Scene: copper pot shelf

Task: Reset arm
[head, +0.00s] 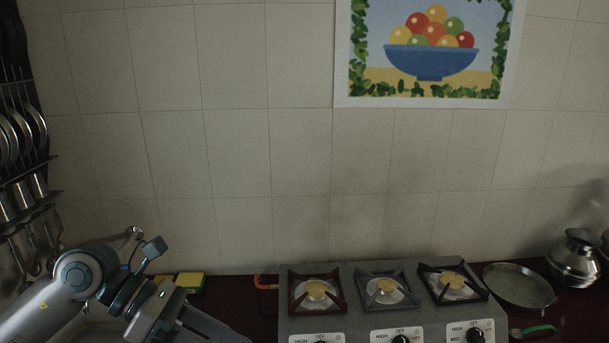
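My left arm comes in from the lower left in the head view. Its gripper (212,328) points down and to the right, low over the counter, left of the stove. The fingers are dark and partly cut off by the bottom edge, so I cannot tell whether they are open or shut. I see nothing clearly held in them. My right arm and gripper are not in view.
A grey three-burner stove (375,325) stands on the dark red counter (240,300). A flat pan (518,284), a green-handled tool (535,330) and a metal pot (575,256) are to its right. A yellow sponge (190,281) lies behind my gripper. Racks of utensils (25,200) hang at left.

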